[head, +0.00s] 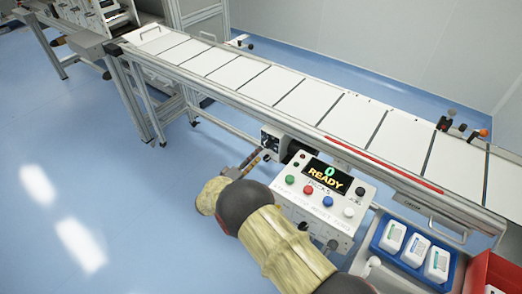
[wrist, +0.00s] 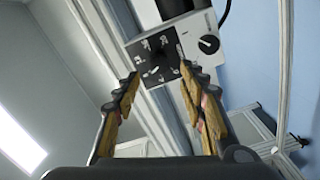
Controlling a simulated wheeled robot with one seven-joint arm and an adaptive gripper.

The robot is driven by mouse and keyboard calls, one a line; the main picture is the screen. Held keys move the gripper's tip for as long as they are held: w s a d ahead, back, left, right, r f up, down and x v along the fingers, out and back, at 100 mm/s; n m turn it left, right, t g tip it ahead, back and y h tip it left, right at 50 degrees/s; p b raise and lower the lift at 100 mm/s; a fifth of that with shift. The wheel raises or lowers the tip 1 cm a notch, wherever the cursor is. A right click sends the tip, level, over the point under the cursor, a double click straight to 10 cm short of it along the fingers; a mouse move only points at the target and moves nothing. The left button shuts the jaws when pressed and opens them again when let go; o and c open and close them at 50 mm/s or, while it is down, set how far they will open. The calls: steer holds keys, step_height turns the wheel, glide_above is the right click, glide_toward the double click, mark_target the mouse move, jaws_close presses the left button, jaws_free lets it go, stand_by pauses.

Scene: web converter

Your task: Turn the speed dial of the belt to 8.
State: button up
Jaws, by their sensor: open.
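In the wrist view, a dark square dial face (wrist: 157,55) with pale marks around its middle is on a light grey box. I take it to be the speed dial; its setting is too small to read. My gripper (wrist: 160,73) is open, with its two fingertips either side of the lower part of this face in the picture. I cannot tell if they touch anything. In the head view, a small grey box with a dark face (head: 271,138) hangs below the belt's near side. My gripper (head: 259,160) is just in front of it, its fingers partly hidden by my arm.
A black knob (wrist: 209,44) sits beside the dial face. The conveyor belt (head: 255,85) runs above. A control panel (head: 322,195) with a READY display and coloured buttons stands right of my gripper. A blue tray (head: 381,243) holds white containers. The floor at left is clear.

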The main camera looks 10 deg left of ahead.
steer(key=v, duration=0.7)
stand_by(0.4)
